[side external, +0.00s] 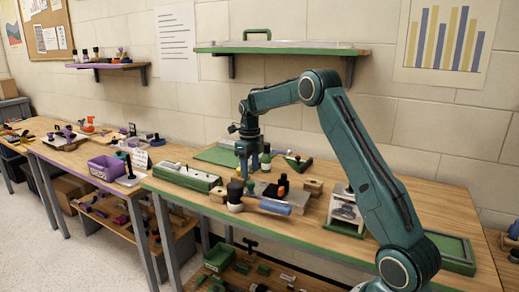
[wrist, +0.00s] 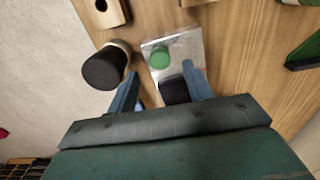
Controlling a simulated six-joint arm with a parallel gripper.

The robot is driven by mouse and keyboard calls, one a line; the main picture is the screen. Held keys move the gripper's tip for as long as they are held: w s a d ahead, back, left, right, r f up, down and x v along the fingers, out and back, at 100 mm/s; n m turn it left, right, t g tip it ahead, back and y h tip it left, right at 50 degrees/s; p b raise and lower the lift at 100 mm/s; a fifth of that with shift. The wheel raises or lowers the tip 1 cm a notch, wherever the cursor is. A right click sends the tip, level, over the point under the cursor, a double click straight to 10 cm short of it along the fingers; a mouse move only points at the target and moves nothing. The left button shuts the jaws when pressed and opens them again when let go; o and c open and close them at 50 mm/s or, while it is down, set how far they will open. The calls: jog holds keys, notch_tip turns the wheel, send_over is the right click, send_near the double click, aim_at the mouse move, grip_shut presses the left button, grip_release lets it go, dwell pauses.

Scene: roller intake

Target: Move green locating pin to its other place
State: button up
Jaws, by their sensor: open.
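The green locating pin (wrist: 160,58) shows in the wrist view as a round green top on a grey metal plate (wrist: 188,45). My gripper (wrist: 162,72) is open, with its two blue fingers on either side of the space just short of the pin in that view. Nothing is held between them. A dark block (wrist: 174,91) shows between the fingers, nearer the palm. In the side external view my gripper (side external: 245,172) points down over the cluttered middle of the bench. I cannot tell its exact height above the pin, nor which spot is the pin's other place.
A black-topped cylinder (wrist: 104,68) stands close to the left finger. A wooden block with a hole (wrist: 103,10) lies beyond it. A green-and-white box (side external: 187,178) stands left of my gripper, and a black-and-orange item (side external: 282,187) stands right. Bare wood shows at right.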

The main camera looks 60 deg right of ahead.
aim_at(250, 182)
jog(key=shift+f, duration=2.45)
jog(key=c, duration=0.8)
